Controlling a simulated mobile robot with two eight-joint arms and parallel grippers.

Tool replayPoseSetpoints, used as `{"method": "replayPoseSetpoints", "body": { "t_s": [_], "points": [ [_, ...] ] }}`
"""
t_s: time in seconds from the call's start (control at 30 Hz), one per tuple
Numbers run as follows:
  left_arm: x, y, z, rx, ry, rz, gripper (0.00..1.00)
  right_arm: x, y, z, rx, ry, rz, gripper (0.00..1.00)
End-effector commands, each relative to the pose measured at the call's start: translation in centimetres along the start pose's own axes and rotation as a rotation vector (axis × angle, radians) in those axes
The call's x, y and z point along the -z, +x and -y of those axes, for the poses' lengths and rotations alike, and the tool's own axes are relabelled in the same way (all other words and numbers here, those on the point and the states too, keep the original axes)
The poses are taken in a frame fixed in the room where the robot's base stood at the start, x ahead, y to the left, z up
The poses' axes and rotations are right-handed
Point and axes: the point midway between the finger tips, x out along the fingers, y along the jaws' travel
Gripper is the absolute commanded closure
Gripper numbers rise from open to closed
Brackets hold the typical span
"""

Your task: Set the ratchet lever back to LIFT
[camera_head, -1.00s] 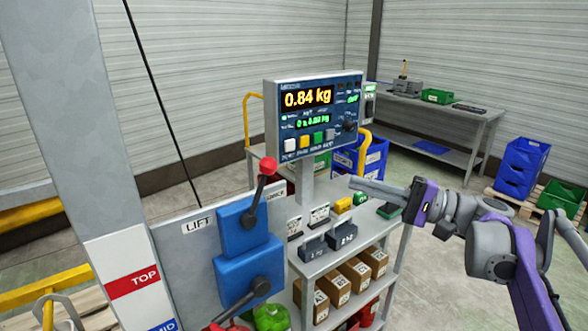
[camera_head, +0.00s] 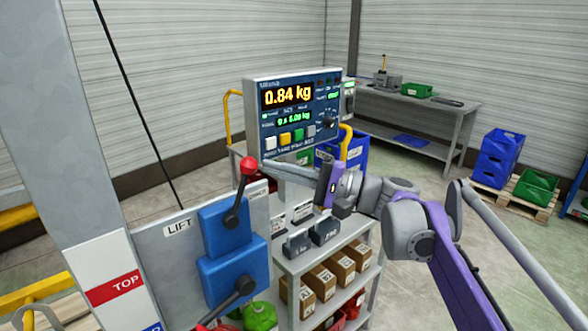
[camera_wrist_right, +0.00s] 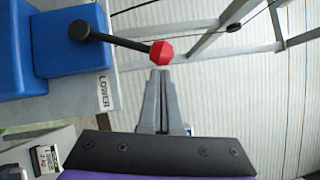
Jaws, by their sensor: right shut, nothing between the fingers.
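The ratchet lever is a black arm with a red knob (camera_head: 249,166) on an upper blue housing (camera_head: 226,228), mounted on a grey plate. The lever points up and leans right, toward the LOWER label (camera_wrist_right: 103,91) and away from the LIFT label (camera_head: 179,226) on the left. My right gripper (camera_head: 268,164) is shut and empty, its fingertips just right of the red knob. In the right wrist view the knob (camera_wrist_right: 161,52) is right at the fingertips (camera_wrist_right: 161,72); I cannot tell whether they touch. My left gripper is not in view.
A scale display (camera_head: 293,112) reading 0.84 kg stands just behind the lever. A second black lever sits on a lower blue housing (camera_head: 233,275). A shelf cart (camera_head: 300,262) with weights and boxes is below my right arm. A post with a red TOP label (camera_head: 114,287) stands left.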

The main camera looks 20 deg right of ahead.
Motion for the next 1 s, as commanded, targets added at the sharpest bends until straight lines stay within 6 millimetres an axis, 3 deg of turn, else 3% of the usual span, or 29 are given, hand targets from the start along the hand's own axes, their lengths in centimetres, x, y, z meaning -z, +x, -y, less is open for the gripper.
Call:
{"method": "replayPoseSetpoints", "body": {
  "t_s": [0.5,1.0],
  "points": [
    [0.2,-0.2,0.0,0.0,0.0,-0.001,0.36,-0.4,0.3,0.1,-0.004,-0.007,0.001,1.0],
    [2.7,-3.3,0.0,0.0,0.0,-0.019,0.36,-2.1,1.5,1.6,-0.095,-0.146,0.002,1.0]
  ]
}}
